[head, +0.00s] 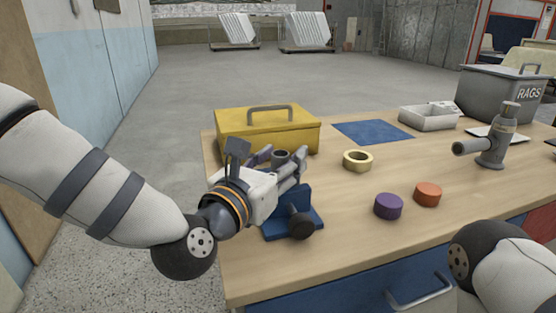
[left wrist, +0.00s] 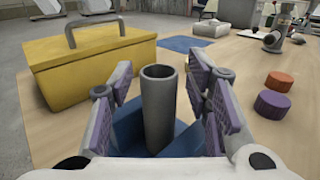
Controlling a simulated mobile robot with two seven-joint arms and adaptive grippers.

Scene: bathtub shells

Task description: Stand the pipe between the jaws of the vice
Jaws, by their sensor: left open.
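The grey hollow pipe (left wrist: 158,112) stands upright in the left wrist view, its open top facing up. In the head view only its top (head: 281,158) shows. The blue vice (head: 312,218) sits at the table's near left, with a dark round knob in front. Blue vice parts (left wrist: 128,128) show on both sides of the pipe's lower part; its foot is hidden, so I cannot tell how it rests. My left gripper (head: 284,163) is open, its purple-padded fingers on either side of the pipe, with gaps visible between. My right gripper is outside the view.
A yellow toolbox (head: 262,132) stands just behind the vice. A yellow tape ring (head: 357,160), purple puck (head: 388,206) and orange puck (head: 428,194) lie to the right. A grey tool (head: 493,147), white tray (head: 428,118) and rags bin (head: 500,92) stand farther right.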

